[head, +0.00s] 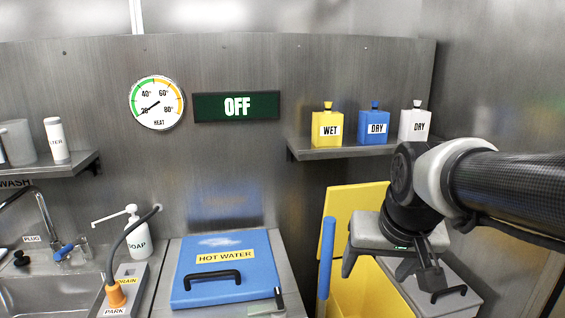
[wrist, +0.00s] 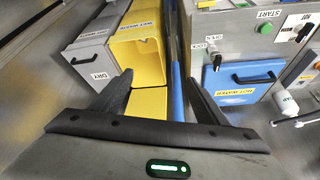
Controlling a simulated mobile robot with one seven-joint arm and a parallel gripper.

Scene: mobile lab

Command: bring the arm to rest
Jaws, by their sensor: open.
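My gripper (head: 390,274) hangs at the right of the head view, with its two dark fingers spread apart and nothing visible between them. The arm reaches in from the right edge. In the wrist view my gripper (wrist: 160,78) also shows open and empty, pointing toward an open yellow wet-waste bin (wrist: 147,18). In the head view it is in front of the yellow bin (head: 352,292) and its raised yellow panel (head: 345,212), hiding part of both. I cannot tell the exact gap between the fingers and the bin.
A blue upright bar (head: 327,255) stands left of my gripper. A grey handled box (head: 466,296) is at right. A blue hot-water lid (head: 250,262) lies shut. A shelf (head: 345,151) holds yellow, blue and white bottles. A soap bottle (head: 138,240) and sink (head: 45,292) are at left.

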